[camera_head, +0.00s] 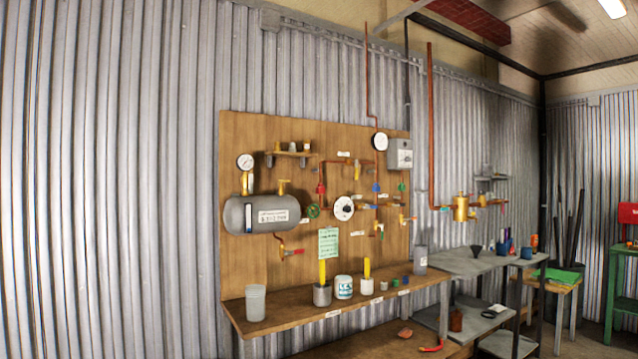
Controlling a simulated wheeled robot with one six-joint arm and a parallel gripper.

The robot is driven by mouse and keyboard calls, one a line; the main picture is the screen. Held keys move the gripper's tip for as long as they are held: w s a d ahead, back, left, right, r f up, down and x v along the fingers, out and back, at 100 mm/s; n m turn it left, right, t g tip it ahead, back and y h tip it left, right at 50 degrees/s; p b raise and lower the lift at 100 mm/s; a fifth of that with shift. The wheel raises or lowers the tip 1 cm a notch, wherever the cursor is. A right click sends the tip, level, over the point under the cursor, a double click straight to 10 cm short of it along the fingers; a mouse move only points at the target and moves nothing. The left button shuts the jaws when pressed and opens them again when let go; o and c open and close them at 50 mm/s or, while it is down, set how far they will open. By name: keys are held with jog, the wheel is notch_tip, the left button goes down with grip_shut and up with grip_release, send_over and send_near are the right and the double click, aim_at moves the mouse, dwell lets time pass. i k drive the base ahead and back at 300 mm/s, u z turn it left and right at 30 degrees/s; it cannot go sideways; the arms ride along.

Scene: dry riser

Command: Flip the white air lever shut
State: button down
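A brown wooden board (270,160) on the corrugated wall carries a grey tank (240,214), brass fittings and copper pipes. A red lever (293,251) sits on the pipe below the tank. A green handwheel (313,211) is right of the tank, beside a round white dial (344,208). Small blue (376,187) and red (321,188) handles show on the pipes. Several fittings at the board's right side are too small to read. I cannot make out for certain which part is the white air lever. My gripper is not in view.
A wooden shelf (290,312) below the board juts out and holds a clear cup (255,302), a white tin (343,287) and brushes in pots. A grey side table (462,262) and a green stand (618,275) are at right. The wall at left is bare.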

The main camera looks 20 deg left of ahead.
aim_at(250, 175)
jog(key=z, duration=0.25)
jog(key=i, duration=2.1)
jog(key=u, duration=1.4)
jog(key=i, duration=0.7)
jog(key=u, duration=0.8)
